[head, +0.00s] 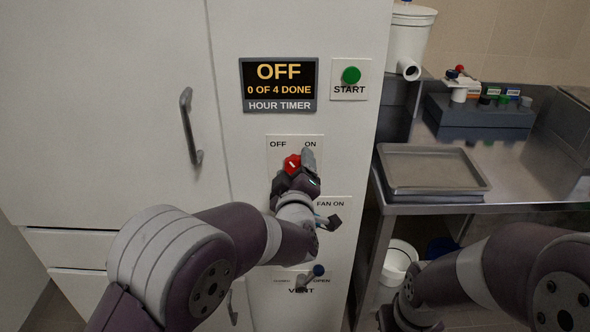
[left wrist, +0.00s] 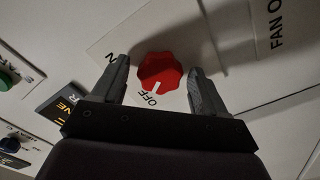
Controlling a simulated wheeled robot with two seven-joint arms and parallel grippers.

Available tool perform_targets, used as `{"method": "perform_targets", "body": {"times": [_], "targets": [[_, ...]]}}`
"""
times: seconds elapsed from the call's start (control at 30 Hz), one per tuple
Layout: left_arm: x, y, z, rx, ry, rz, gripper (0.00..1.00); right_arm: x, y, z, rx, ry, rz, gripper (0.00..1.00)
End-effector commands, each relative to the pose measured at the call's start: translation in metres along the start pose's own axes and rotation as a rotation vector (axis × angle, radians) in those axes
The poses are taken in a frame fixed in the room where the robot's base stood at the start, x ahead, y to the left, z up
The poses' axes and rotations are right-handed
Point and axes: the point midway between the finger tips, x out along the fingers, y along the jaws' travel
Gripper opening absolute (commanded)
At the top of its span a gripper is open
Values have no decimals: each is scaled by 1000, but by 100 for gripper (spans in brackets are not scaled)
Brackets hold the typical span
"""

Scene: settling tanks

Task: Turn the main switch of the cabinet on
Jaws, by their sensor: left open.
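The main switch is a red knob (head: 291,163) on a pale plate marked OFF and ON, on the cabinet (head: 240,30) front. It also shows as a scalloped red knob in the left wrist view (left wrist: 159,68), where its white mark points toward the word OFF. My left gripper (head: 294,172) is open at the knob. In the left wrist view its fingers (left wrist: 158,76) stand on either side of the knob, with a gap visible at each side. The display (head: 279,85) above reads OFF, 0 OF 4 DONE. My right arm is at lower right; its gripper is not visible.
A green START button (head: 351,75) is beside the display. A FAN ON plate (head: 332,205) is just below right of the switch, partly hidden by my arm. A VENT control (head: 318,271) is lower. A steel bench with a tray (head: 435,151) stands at right.

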Motion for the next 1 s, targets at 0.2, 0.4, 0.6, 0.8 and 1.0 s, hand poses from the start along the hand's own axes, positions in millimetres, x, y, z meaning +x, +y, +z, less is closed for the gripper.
{"method": "perform_targets", "body": {"times": [0.2,0.4,0.6,0.8,1.0], "targets": [[0,0,0,0,0,0,70,0,0,0,0,0,0,0],[0,0,0,0,-1,0,17,0,0,0,0,0,0,0],[0,0,0,11,-1,0,17,-1,0,0,0,0,0,0],[0,1,0,81,-2,-1,17,-7,0,-1,0,0,0,0],[0,2,-1,227,-3,-2,17,-18,0,-2,0,0,0,0]]}}
